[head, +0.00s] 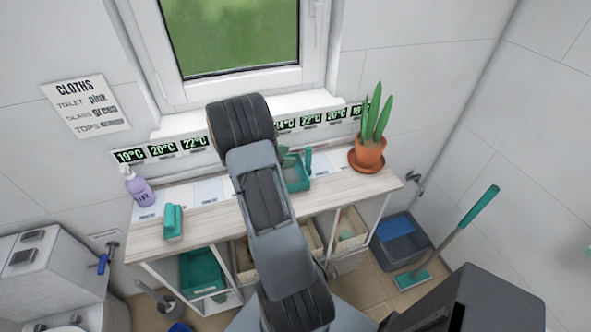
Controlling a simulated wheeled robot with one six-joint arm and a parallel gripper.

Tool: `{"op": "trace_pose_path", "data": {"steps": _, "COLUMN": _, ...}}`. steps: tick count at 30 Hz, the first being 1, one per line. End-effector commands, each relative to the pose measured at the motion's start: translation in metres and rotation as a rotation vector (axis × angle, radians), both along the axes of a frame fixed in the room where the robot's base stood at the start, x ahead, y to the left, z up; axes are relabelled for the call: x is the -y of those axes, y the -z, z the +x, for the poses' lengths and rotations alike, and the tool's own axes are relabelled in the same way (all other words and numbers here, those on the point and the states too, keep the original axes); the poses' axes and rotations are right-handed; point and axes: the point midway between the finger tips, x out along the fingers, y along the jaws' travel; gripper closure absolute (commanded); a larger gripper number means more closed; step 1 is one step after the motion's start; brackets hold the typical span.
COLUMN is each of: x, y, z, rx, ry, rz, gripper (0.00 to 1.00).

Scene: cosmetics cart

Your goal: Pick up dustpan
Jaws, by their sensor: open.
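A teal, shallow, tray-like thing (298,180) with a short upright piece lies on the wooden cart top, just right of my arm. It looks like the dustpan, but my arm covers its left side, so I cannot be sure. My arm rises through the middle of the head view and hides part of the cart top. My gripper does not show in this view.
A window is behind.

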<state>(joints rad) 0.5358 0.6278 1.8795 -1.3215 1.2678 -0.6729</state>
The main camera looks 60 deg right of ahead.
Motion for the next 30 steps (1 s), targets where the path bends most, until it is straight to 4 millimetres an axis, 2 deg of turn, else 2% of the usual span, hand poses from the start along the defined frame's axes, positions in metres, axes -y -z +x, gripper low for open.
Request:
{"op": "trace_pose_path", "data": {"steps": 6, "x": 0.024, "y": 0.011, "z": -0.015, "rx": 0.001, "ry": 0.002, "rz": 0.002, "gripper": 0.43}}
{"op": "trace_pose_path", "data": {"steps": 14, "x": 0.036, "y": 0.016, "z": -0.022, "rx": 0.002, "ry": 0.002, "rz": 0.001, "gripper": 0.43}}
{"op": "trace_pose_path", "data": {"steps": 22, "x": 0.064, "y": 0.030, "z": -0.039, "rx": 0.003, "ry": 0.004, "rz": 0.002, "gripper": 0.43}}
{"op": "trace_pose_path", "data": {"steps": 30, "x": 0.073, "y": 0.036, "z": -0.044, "rx": 0.004, "ry": 0.001, "rz": 0.001, "gripper": 0.43}}
